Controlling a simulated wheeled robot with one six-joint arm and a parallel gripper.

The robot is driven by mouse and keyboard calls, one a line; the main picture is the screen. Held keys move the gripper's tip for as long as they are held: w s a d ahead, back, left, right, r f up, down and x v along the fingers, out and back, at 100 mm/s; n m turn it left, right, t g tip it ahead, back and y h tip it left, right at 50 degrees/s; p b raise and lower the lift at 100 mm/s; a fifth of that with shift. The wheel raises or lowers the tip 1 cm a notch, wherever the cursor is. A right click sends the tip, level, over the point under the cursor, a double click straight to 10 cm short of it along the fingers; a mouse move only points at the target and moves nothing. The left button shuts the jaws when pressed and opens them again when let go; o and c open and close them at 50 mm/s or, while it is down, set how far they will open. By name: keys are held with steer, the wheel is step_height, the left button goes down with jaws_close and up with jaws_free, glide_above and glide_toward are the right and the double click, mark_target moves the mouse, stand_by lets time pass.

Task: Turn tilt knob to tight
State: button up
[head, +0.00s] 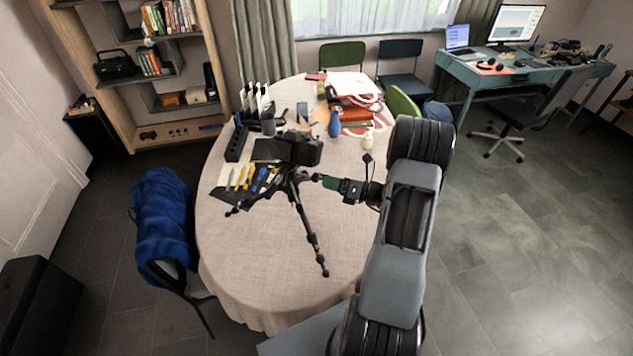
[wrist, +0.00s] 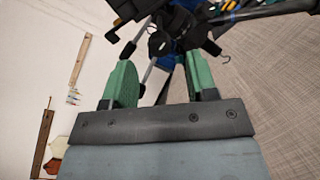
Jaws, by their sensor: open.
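The black tripod (head: 309,226) stands on the round table with its legs spread, and a black camera (head: 298,148) is mounted on top. My gripper (head: 324,181) reaches in from the right, close beside the tripod head. In the wrist view the green fingers of my gripper (wrist: 161,66) are apart, with nothing clearly held between them. Dark tripod head parts (wrist: 185,32) lie just beyond the fingertips. A small round knob-like part (wrist: 157,43) shows there; I cannot tell whether it is the tilt knob or whether a finger touches it.
The table (head: 250,290) is bare at the front. A row of tools (head: 252,178) lies left of the tripod. A chair with a blue cloth (head: 163,220) is at the left.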

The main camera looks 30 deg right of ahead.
steer(key=b+v, duration=0.1)
steer(key=v, duration=0.5)
steer(key=shift+s+d, duration=0.25)
steer(key=shift+s, duration=0.05)
steer(key=s+a+n+g+h, duration=0.2)
steer(key=s+a+n+g, duration=0.35)
steer(key=n, duration=0.45)
steer(key=s+a+n+g+h, duration=0.35)
steer(key=n+g, duration=0.35)
steer(key=n, duration=0.4)
steer(key=s+a+r+n+t+h, duration=0.4)
steer(key=a+r+n+h, duration=0.3)
steer(key=a+r+n, duration=0.3)
step_height(320, 180, up, 4)
steer(key=n, duration=0.5)
steer(key=shift+w+a+r, duration=0.1)
steer(key=shift+r, duration=0.05)
